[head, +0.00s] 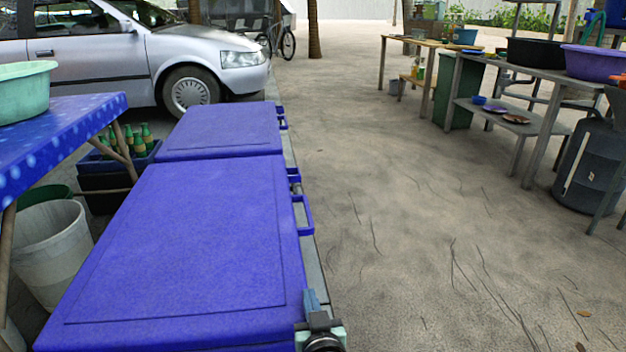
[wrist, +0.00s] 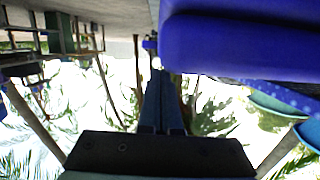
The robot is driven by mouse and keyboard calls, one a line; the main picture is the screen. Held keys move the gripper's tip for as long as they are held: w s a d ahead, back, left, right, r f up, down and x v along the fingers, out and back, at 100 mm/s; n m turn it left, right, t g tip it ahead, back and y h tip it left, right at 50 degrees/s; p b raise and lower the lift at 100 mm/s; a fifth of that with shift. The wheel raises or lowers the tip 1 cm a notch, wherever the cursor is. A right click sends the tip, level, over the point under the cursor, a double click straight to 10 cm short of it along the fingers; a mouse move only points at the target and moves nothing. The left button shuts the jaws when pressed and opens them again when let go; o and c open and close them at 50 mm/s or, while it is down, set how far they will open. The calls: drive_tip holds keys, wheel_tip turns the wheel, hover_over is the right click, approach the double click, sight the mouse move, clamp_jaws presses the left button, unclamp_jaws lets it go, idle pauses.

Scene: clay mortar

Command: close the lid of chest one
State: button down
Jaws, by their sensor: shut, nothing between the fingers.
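Two blue chests stand end to end in the head view, a near one with a large blue lid (head: 185,240) and a far one with a smaller-looking lid (head: 225,130). Both lids look flat and lowered; I cannot tell whether either is fully seated, nor which is chest one. The near lid's handle (head: 304,214) is on its right side. My gripper (head: 312,296) is at the near lid's front right corner. In the wrist view its fingers (wrist: 158,76) are together and empty, close beside a rounded blue chest edge (wrist: 240,45). I cannot tell if they touch.
A spotted blue table (head: 60,135) and a white bucket (head: 50,245) stand left of the chests. A silver car (head: 150,60) is behind. Workbenches (head: 535,75) stand at the right. The sandy ground (head: 430,200) between is open.

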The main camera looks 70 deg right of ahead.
wheel_tip(320, 180, up, 5)
drive_tip(key=p, duration=0.4)
drive_tip(key=shift+f, duration=0.15)
drive_tip(key=p+v, duration=0.1)
drive_tip(key=v, duration=0.9)
drive_tip(key=shift+f+p, duration=0.25)
drive_tip(key=shift+p, duration=0.15)
drive_tip(key=shift+w, duration=0.1)
